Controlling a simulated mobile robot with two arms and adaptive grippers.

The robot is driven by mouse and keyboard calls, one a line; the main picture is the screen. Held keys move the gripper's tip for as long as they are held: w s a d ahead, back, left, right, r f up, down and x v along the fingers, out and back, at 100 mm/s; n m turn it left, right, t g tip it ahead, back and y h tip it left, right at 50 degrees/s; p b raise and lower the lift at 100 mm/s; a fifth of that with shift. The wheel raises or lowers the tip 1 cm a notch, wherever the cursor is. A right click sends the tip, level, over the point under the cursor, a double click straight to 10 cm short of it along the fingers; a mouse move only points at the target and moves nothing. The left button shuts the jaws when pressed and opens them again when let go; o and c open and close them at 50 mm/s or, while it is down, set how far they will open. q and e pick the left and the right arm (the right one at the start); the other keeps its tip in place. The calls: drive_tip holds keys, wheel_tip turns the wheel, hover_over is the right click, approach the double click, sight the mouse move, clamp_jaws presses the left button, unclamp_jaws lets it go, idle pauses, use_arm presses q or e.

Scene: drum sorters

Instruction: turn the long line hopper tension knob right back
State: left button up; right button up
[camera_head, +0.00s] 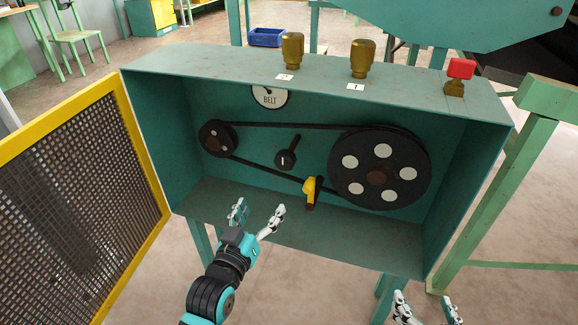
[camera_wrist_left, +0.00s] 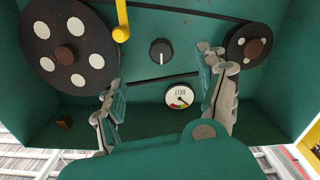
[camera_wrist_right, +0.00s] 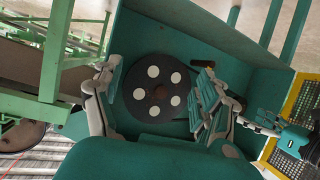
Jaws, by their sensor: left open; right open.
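A teal open-front drive box (camera_head: 330,258) holds a round black knob (camera_head: 285,158) with a white pointer mark, between the upper and lower runs of a black belt. In the left wrist view the knob (camera_wrist_left: 160,52) shows between and beyond my fingers. A BELT dial (camera_head: 268,97) is on the back wall, partly cut off by the top edge; it shows whole in the left wrist view (camera_wrist_left: 180,95). My left gripper (camera_head: 257,212) is open and empty at the box's front, below the knob and apart from it. My right gripper (camera_head: 425,303) is open and empty, low in front of the box's right side.
A large black pulley (camera_head: 408,157) and small pulley (camera_head: 218,138) carry the belt. A yellow-handled lever (camera_head: 310,188) is right of the knob. Two brass knobs (camera_head: 292,50) (camera_head: 362,58) and a red switch (camera_head: 461,68) top the box. A yellow-framed mesh door (camera_head: 85,200) stands open left.

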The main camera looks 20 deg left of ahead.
use_arm(q)
drive_tip(key=r, duration=0.1)
drive_tip(key=b, duration=0.2)
approach(283, 164)
drive_tip(key=w, duration=0.5)
drive_tip(key=w+b, duration=0.1)
drive_tip(key=w, duration=0.2)
drive_tip(key=w+b, duration=0.1)
drive_tip(key=w, duration=0.1)
drive_tip(key=shift+w+d+f, duration=0.1)
drive_tip(key=shift+w+f, duration=0.15)
drive_tip(key=shift+w, duration=0.55)
use_arm(e)
wheel_tip(283, 164, up, 18)
drive_tip(key=s+a+t+y, duration=0.1)
drive_tip(key=a+t+y, duration=0.1)
drive_tip(key=t, duration=0.9)
drive_tip(key=shift+s+r+t+y, duration=0.2)
drive_tip(key=shift+t+y, duration=0.1)
drive_tip(key=shift+y, duration=0.6)
